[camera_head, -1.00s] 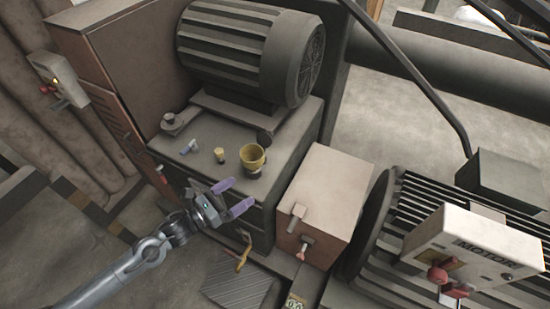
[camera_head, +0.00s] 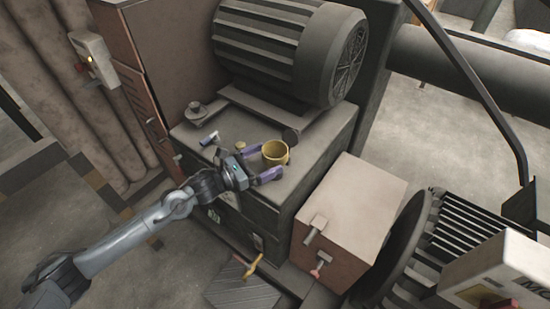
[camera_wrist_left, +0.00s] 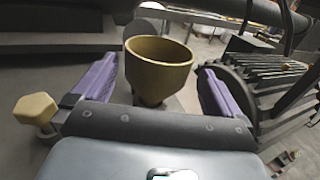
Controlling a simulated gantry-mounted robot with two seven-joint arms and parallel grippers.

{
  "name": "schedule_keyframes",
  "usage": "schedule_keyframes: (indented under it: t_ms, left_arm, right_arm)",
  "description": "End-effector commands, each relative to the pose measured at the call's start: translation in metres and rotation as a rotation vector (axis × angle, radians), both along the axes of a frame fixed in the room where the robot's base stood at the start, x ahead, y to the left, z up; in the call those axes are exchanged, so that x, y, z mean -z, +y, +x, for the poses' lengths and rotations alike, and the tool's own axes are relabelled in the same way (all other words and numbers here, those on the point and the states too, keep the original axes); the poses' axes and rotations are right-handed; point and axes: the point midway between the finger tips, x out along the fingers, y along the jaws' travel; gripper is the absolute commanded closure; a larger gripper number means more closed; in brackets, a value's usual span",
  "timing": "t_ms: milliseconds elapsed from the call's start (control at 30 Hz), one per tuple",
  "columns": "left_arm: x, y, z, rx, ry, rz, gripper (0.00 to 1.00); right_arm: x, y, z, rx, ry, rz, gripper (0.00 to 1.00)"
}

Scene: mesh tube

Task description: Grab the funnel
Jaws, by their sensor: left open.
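The funnel (camera_head: 275,153) is a yellow cup-like piece standing upright on the grey machine top below the motor. In the left wrist view the funnel (camera_wrist_left: 158,72) has a wide open rim and a narrower lower part. My left gripper (camera_head: 271,160) is open, with its purple fingers pointing at the funnel. In the wrist view, one finger (camera_wrist_left: 97,78) is left of the funnel and the other (camera_wrist_left: 220,95) is right of it, with gaps visible. The funnel's base is partly hidden behind my gripper. My right gripper is not in view.
A small yellow piece (camera_wrist_left: 37,112) stands just outside the left finger in the wrist view. A small blue-and-silver part (camera_head: 209,138) lies on the machine top. The large ribbed motor (camera_head: 285,45) rises behind. A brown box (camera_head: 350,205) stands to the right.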

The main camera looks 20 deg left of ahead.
Motion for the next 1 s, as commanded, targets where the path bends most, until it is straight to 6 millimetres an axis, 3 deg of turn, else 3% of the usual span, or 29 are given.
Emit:
schedule_keyframes:
  t_ms: [433,767,1000]
  left_arm:
    - [0.002,-0.026,0.039,-0.001,0.0,-0.001,0.0]
    - [0.002,-0.029,0.043,0.0,0.0,0.0,0.0]
    - [0.002,-0.029,0.043,0.0,0.0,0.0,0.35]
  right_arm:
    - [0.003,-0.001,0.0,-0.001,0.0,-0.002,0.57]
    - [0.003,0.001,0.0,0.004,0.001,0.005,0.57]
    - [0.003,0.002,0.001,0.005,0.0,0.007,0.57]
